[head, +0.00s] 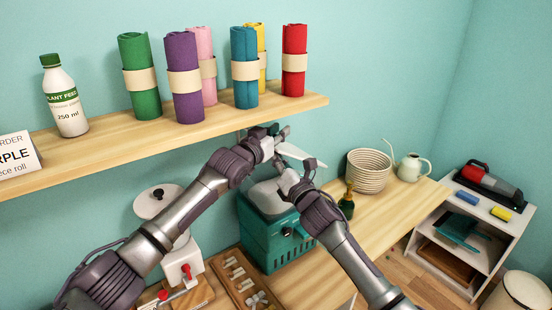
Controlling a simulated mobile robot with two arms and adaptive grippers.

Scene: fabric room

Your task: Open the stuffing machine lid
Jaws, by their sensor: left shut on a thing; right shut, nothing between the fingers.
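The teal stuffing machine (262,240) stands on the wooden bench below the shelf, with vents and a dark knob on its front. Its pale grey top (268,196) shows partly, behind my arms. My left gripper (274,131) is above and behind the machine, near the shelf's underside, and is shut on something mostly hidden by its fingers. A pale flat piece (296,153), possibly the edge of the lid, shows between the two grippers; how far the lid is open cannot be told. My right gripper (303,168) is shut and empty, just below that piece.
The shelf (215,117) with several fabric rolls runs close above my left gripper. A dark green bottle (347,204) and a coiled basket (369,171) stand right of the machine. A white device (184,262) with red levers and a wooden tray (236,277) stand left of it.

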